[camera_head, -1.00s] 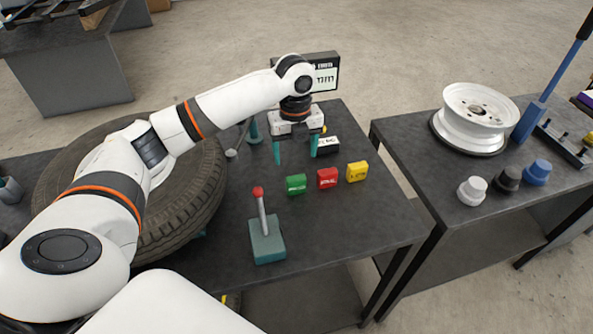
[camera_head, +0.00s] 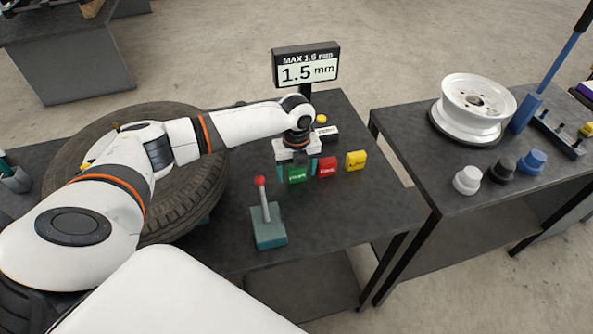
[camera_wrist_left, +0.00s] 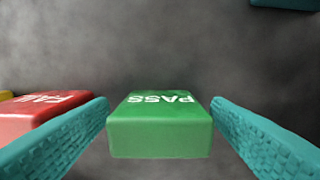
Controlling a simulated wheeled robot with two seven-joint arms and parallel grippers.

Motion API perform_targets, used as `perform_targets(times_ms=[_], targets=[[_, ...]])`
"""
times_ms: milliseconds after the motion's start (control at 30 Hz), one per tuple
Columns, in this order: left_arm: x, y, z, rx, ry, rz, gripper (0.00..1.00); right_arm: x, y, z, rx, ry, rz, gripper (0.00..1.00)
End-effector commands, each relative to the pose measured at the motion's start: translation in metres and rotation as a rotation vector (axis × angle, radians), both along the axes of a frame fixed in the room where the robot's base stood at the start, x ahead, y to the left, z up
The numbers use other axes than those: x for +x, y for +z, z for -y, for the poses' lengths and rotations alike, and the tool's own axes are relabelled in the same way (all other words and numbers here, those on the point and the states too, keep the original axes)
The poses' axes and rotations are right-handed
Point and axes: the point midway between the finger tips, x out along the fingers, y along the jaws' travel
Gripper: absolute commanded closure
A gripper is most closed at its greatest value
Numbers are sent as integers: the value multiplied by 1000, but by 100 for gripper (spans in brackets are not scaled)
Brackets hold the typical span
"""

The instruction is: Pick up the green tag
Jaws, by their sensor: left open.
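The green tag (camera_head: 297,175) stands on the dark table, at the left end of a row of tags. In the left wrist view the green tag (camera_wrist_left: 160,125) reads PASS and sits between the two teal fingers. My left gripper (camera_head: 297,172) is open around it, with a finger on each side and a gap to the tag on both sides. In the wrist view the left gripper's fingers (camera_wrist_left: 160,140) are low, beside the tag. My right gripper is not in view.
A red tag (camera_head: 328,167) stands close to the right, its FAIL face (camera_wrist_left: 45,105) near one finger in the wrist view. A yellow tag (camera_head: 356,161) is beyond it. A red-knobbed lever (camera_head: 268,225) stands in front. A display (camera_head: 307,67) reading 1.5 mm is behind. A tire (camera_head: 190,195) lies left.

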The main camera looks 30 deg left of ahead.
Motion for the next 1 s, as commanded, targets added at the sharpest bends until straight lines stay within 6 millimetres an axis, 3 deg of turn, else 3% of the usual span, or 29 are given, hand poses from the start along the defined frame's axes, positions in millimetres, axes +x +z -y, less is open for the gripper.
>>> perform_targets(times_ms=[233, 533, 833, 1000], targets=[[0, -3, 0, 0, 0, 0, 27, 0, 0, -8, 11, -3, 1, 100], [0, -3, 0, 0, 0, 0, 75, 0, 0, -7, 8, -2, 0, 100], [1, 2, 0, -1, 0, 2, 75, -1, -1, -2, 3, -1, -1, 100], [1, 28, -1, 0, 0, 5, 75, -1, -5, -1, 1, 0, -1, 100]])
